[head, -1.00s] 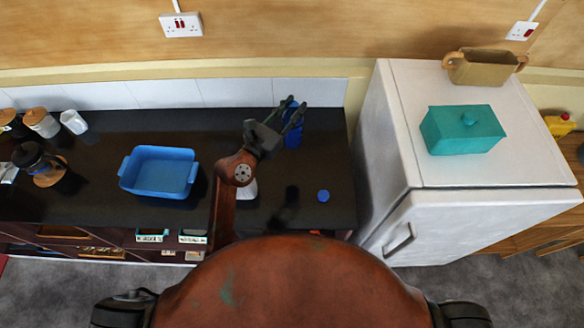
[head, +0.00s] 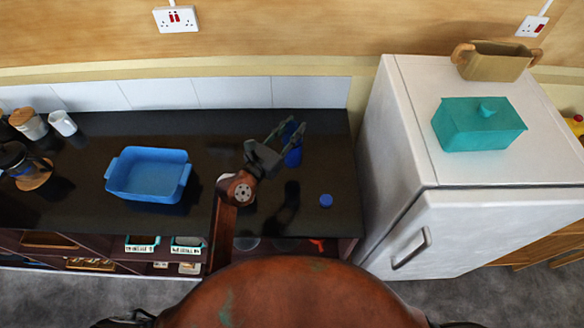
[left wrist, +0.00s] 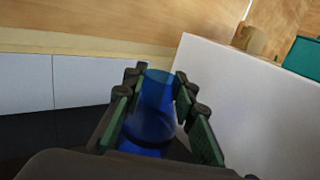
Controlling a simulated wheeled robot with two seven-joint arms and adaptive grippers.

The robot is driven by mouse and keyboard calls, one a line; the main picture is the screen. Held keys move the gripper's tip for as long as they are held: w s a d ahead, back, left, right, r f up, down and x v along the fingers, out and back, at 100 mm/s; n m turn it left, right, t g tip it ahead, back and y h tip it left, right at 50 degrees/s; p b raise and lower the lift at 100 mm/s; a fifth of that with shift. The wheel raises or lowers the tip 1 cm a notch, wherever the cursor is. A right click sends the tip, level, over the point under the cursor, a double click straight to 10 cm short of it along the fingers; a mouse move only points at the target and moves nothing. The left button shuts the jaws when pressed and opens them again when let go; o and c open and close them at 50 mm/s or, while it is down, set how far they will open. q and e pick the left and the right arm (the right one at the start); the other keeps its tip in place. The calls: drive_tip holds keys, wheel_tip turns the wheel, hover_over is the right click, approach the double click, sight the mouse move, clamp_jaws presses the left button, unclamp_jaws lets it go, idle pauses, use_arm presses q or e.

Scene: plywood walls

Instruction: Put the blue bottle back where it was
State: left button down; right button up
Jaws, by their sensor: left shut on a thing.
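My left gripper (head: 291,131) is shut on the blue bottle (head: 293,155) over the right part of the dark counter (head: 225,140). In the left wrist view the gripper (left wrist: 156,82) has its green-padded fingers on both sides of the translucent blue bottle (left wrist: 152,115). In the head view the gripper and fingers cover part of the bottle. I cannot tell how far the bottle's base is from the counter. A small blue disc (head: 326,200) lies on the counter, nearer the front edge and apart from the bottle. My right gripper is not in view.
A blue basin (head: 150,172) stands on the counter to the left. Jars and a white cup (head: 62,123) are at the far left. A white fridge (head: 440,215) rises right of the counter, with a teal box (head: 478,130) and a tan pot (head: 495,62) on top.

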use_arm(q)
drive_tip(key=shift+f+b, duration=1.45)
drive_tip(key=shift+f, duration=3.05)
drive_tip(key=shift+f, duration=0.15)
drive_tip(key=c, duration=1.6)
unclamp_jaws()
drive_tip(key=shift+s+a, duration=0.1)
drive_tip(key=shift+a, duration=0.05)
drive_tip(key=v, duration=1.1)
drive_tip(key=shift+s+a+b, duration=0.2)
drive_tip(key=shift+s+b, duration=0.1)
